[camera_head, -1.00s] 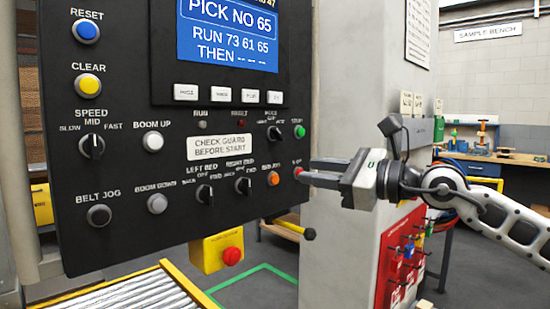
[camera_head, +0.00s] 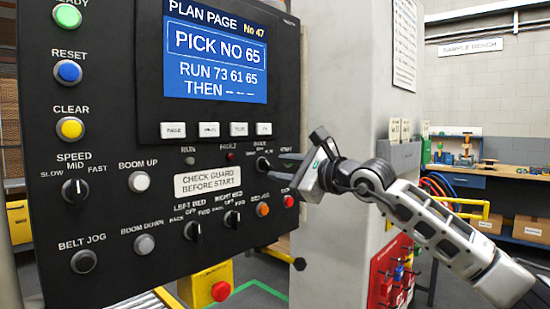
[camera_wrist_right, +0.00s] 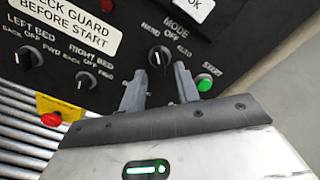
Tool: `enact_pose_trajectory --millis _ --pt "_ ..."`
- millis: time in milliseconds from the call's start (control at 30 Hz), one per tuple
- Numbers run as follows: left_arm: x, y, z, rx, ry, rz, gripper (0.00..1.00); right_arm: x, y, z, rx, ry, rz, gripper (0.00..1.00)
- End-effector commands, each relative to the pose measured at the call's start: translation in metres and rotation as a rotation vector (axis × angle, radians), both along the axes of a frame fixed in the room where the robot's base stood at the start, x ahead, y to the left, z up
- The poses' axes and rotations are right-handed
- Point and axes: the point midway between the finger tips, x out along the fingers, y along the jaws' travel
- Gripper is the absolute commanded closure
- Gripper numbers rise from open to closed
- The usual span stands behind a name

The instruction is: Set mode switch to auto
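The mode switch is a small black rotary knob (camera_head: 263,163) at the right side of the black control panel, below the screen. In the right wrist view the knob (camera_wrist_right: 160,56) sits under the word MODE, with HAND, OFF and AUTO around it. I cannot tell for sure which label it points to. My right gripper (camera_head: 277,159) is at the panel's right edge, with its fingertips close to the knob. In the wrist view the gripper (camera_wrist_right: 158,78) is open, its fingers apart below the knob, with nothing between them. My left gripper is not in view.
A green start button (camera_wrist_right: 204,82) is right beside one fingertip; the arm hides it in the head view. A red button (camera_head: 288,201) and orange button (camera_head: 263,209) lie below. Bed switches (camera_head: 232,219) are lower left. A grey pillar (camera_head: 345,60) stands right of the panel.

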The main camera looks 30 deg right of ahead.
Motion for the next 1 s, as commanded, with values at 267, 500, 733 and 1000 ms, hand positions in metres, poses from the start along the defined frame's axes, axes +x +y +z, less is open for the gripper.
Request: enact_pose_trajectory --millis 267,500,733,1000 --pt "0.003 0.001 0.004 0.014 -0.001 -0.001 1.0 0.025 0.009 0.0 0.0 -0.001 0.001 0.68" --pt "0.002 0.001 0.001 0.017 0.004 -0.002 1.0 0.027 0.009 -0.001 -0.001 0.0 0.0 0.68" --pt "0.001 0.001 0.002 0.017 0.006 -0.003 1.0 0.027 0.009 0.0 0.0 -0.001 0.001 1.0" --pt "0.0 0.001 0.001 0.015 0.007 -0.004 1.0 0.027 0.009 -0.001 0.014 0.004 0.001 1.0"
